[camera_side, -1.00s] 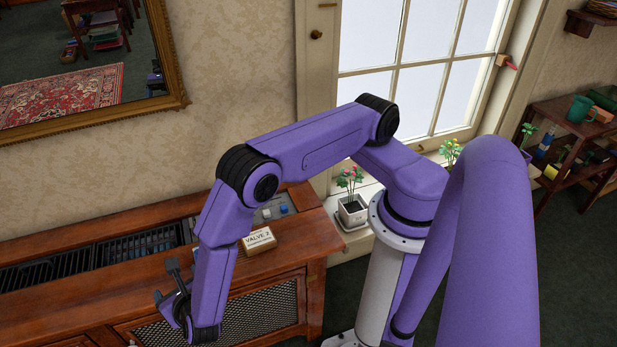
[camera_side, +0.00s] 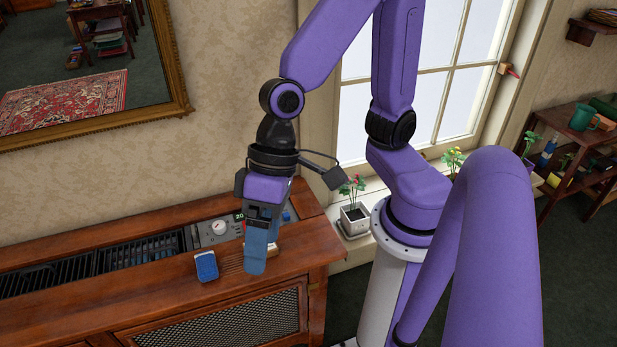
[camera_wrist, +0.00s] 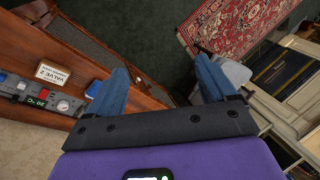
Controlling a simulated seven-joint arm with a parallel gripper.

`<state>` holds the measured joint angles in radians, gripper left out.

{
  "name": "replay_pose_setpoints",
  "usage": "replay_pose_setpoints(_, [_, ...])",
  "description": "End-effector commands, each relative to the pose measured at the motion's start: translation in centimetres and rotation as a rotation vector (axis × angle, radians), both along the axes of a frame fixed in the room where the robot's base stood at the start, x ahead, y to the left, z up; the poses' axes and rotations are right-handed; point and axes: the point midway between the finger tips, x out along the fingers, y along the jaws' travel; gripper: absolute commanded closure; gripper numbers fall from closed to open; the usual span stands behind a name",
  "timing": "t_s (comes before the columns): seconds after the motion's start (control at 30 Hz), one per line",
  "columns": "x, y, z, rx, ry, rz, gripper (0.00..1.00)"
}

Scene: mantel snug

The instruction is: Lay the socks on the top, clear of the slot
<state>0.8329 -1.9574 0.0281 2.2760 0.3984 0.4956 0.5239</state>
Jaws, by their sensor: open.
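My gripper (camera_side: 258,262) points down over the right end of the wooden cabinet top (camera_side: 290,262). Its two blue fingers stand wide apart in the wrist view (camera_wrist: 162,72), with nothing between them. A small blue item with a pale edge (camera_side: 206,266) lies on the wood left of my gripper, near the front edge. It may be the socks, but I cannot tell for sure. The long dark slot with black grilles (camera_side: 100,262) runs along the top behind it. The blue item is on the wood, apart from the slot.
A control panel with a dial (camera_side: 219,228) sits at the slot's right end. A VALVE 2 card (camera_wrist: 52,74) stands near it, mostly hidden behind my gripper in the side view. A potted plant (camera_side: 354,215) is on the sill. The front strip of wood at left is clear.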

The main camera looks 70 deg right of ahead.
Motion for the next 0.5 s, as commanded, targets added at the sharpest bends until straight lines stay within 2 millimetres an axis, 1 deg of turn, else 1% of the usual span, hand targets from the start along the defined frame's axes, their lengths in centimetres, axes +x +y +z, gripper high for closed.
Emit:
replay_pose_setpoints(0.03, [-1.0, -2.7, 0.3, -0.053, -0.047, 0.142, 0.16])
replay_pose_setpoints(0.07, [-1.4, -4.3, 0.4, -0.089, -0.073, 0.229, 0.16])
replay_pose_setpoints(0.1, [-2.0, -6.4, 0.3, -0.137, -0.103, 0.338, 0.16])
replay_pose_setpoints(0.2, [-2.8, -10.7, 0.3, -0.242, -0.158, 0.560, 0.16])
replay_pose_setpoints(0.23, [-3.0, -11.8, 0.3, -0.268, -0.169, 0.612, 0.16])
replay_pose_setpoints(0.3, [-3.2, -13.7, 0.3, -0.318, -0.188, 0.707, 0.16])
replay_pose_setpoints(0.33, [-3.2, -14.3, 0.3, -0.333, -0.195, 0.736, 0.16])
replay_pose_setpoints(0.4, [-3.3, -15.2, 0.3, -0.358, -0.201, 0.782, 0.16])
replay_pose_setpoints(0.5, [-3.3, -15.7, 0.3, -0.371, -0.204, 0.805, 0.16])
